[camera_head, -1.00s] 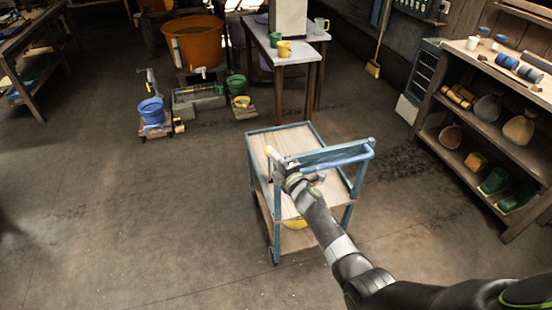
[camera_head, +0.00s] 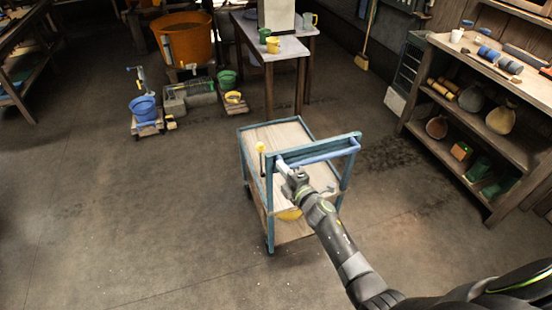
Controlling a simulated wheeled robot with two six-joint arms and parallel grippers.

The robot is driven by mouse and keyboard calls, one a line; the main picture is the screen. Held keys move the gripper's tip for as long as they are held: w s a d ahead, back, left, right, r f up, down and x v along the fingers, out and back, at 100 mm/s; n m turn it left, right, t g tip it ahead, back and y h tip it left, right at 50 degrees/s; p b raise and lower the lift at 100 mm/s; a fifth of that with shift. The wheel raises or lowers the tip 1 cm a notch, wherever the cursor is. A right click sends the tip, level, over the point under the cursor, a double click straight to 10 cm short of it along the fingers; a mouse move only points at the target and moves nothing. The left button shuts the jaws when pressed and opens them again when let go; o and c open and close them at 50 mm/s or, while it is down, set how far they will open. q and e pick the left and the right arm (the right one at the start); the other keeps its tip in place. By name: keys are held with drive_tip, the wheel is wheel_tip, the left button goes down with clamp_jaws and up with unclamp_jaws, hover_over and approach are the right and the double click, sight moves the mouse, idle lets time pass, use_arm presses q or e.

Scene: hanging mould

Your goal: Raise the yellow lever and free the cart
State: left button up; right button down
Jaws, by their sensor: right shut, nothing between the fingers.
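The cart (camera_head: 272,134) is a blue-framed trolley with pale wooden shelves and a light blue push handle (camera_head: 330,155) at its right end. The yellow lever knob (camera_head: 260,147) stands on top of a thin, roughly upright stem at the cart's near left side. My right gripper (camera_head: 281,164) is shut and empty, by the handle's left end, a little to the right of the lever and apart from it. I cannot tell whether it touches the cart frame. My left gripper is out of view.
A yellow object (camera_head: 289,214) shows partly on the cart's lower shelf. A table (camera_head: 276,54) with cups stands behind the cart. A blue bucket (camera_head: 143,107) and an orange tub (camera_head: 184,42) are at the back left. Shelves (camera_head: 495,100) line the right. The floor at left is clear.

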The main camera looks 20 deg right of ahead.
drive_tip(key=v, duration=0.2)
drive_tip(key=r+v, duration=0.1)
drive_tip(key=v, duration=0.1)
drive_tip(key=shift+s+p, duration=0.1)
drive_tip(key=shift+p, duration=0.3)
drive_tip(key=s+d+f+m+g+h+b, duration=0.2)
drive_tip(key=s+d+f+m+g, duration=0.3)
drive_tip(key=s+f, duration=0.7)
drive_tip(key=s+d+f+m+g+h+b, duration=0.25)
drive_tip(key=s+f+m, duration=0.35)
drive_tip(key=f, duration=1.3)
drive_tip(key=s+f+m+g+b, duration=0.1)
drive_tip(key=s+f+m+g, duration=0.2)
drive_tip(key=s+f, duration=0.3)
drive_tip(key=s+f+m+g+b, duration=0.1)
drive_tip(key=s+f+m+g, duration=0.2)
drive_tip(key=s, duration=1.4)
drive_tip(key=s+d+f+m+g+b, duration=0.1)
drive_tip(key=s+f+m+g, duration=0.2)
drive_tip(key=s+f, duration=0.6)
drive_tip(key=s+m, duration=0.1)
drive_tip(key=s, duration=0.2)
drive_tip(key=shift+b, duration=0.3)
